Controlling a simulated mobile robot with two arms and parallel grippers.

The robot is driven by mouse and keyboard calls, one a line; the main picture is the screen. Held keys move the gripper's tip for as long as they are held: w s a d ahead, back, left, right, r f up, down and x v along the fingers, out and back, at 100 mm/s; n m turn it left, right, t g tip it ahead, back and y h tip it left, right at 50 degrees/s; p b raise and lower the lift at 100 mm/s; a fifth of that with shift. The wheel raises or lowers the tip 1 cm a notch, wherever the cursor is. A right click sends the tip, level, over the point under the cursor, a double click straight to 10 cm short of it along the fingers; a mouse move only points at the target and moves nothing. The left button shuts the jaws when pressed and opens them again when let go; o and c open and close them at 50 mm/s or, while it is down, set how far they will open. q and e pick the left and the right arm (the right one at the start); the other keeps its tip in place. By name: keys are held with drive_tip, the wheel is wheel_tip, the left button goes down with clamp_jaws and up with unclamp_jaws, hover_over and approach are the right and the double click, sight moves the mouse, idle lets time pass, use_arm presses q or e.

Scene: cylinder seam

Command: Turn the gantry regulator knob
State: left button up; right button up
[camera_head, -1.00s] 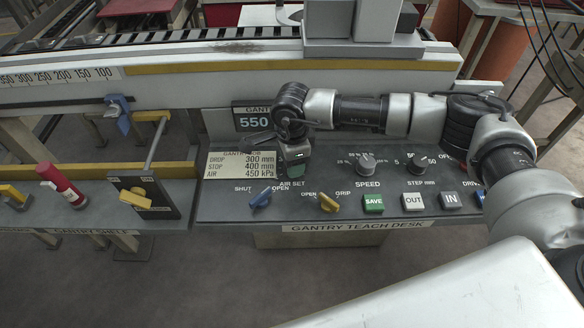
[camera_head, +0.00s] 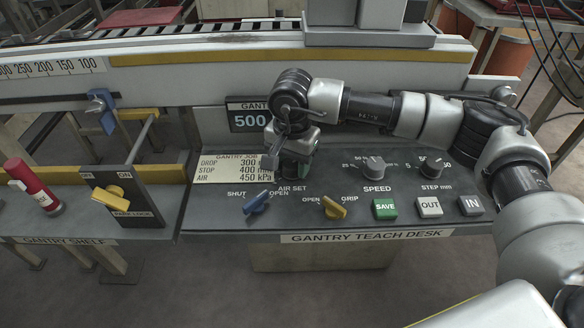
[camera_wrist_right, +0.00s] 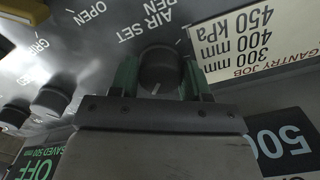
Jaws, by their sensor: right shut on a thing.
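The regulator knob (camera_wrist_right: 160,67), dark and round with a pale pointer line, stands by the AIR SET label in the right wrist view. My right gripper (camera_wrist_right: 158,82) is shut on it, with a green finger on each side. In the head view my right gripper (camera_head: 297,150) points down at the desk above the AIR SET label and hides the knob. The gantry display (camera_head: 250,116) reads 500, partly covered by my arm. The job card (camera_head: 236,168) lists drop 300 mm, stop 400 mm and air 450 kPa. My left gripper is out of view.
The teach desk (camera_head: 400,218) also carries a blue shut/open lever (camera_head: 257,202), a yellow grip lever (camera_head: 333,207), a speed knob (camera_head: 373,168), a step knob (camera_head: 430,168) and push buttons. The gantry shelf (camera_head: 75,222) with a red cylinder (camera_head: 33,183) is at left.

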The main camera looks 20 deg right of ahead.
sight(292, 163)
drive_tip(key=shift+r+n, duration=0.1)
drive_tip(key=shift+n, duration=0.3)
drive_tip(key=o, duration=0.9)
wheel_tip(292, 163, up, 11)
drive_tip(key=shift+f+b, duration=0.15)
drive_tip(key=shift+b, duration=0.35)
